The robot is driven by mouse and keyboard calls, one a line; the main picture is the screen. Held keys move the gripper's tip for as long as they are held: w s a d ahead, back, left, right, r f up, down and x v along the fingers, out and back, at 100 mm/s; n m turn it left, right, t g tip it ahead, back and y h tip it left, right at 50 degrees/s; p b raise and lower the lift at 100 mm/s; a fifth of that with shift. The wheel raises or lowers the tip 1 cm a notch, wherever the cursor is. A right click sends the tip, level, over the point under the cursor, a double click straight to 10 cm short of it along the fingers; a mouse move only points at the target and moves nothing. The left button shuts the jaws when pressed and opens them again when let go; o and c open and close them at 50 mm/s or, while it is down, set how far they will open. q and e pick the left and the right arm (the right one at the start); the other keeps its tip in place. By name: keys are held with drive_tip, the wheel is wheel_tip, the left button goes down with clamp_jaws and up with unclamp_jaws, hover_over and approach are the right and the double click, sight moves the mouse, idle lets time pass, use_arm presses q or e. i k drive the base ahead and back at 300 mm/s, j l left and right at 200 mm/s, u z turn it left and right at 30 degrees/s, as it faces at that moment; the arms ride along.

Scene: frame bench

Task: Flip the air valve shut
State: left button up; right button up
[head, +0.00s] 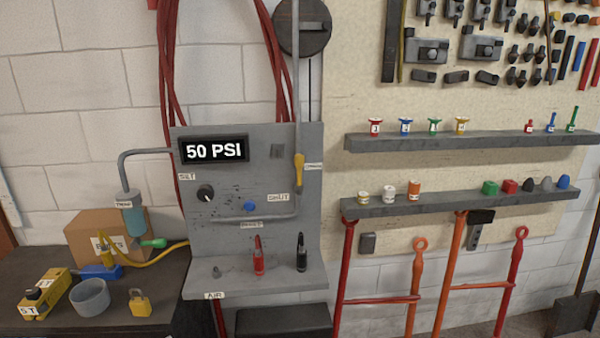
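The air valve (299,168) has a yellow handle on the vertical grey pipe at the right side of the grey panel (225,225). Its handle stands upright, in line with the pipe. A small label (313,166) sits just right of the handle; its text is too small to read surely. A "SHUT" label (278,197) sits lower left of the handle. Neither of my grippers is in view.
The panel's display (214,149) reads 50 PSI. A black knob (205,193) and a blue knob (249,206) sit below it. Red (258,256) and black (301,253) items stand on the panel's ledge. A cluttered dark bench (70,320) is at left, shelves (470,142) at right.

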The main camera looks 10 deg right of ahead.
sight(299, 159)
drive_tip(key=i+l+u, duration=0.2)
drive_tip(key=l, duration=0.25)
drive_tip(key=i+l+u, duration=0.2)
drive_tip(key=l, duration=0.3)
drive_tip(key=i+l+u, duration=0.25)
drive_tip(key=l, duration=0.3)
drive_tip(key=l+u, duration=0.2)
drive_tip(key=l, duration=0.3)
drive_tip(key=i+l+u, duration=0.2)
drive_tip(key=l, duration=0.35)
drive_tip(key=k, duration=0.1)
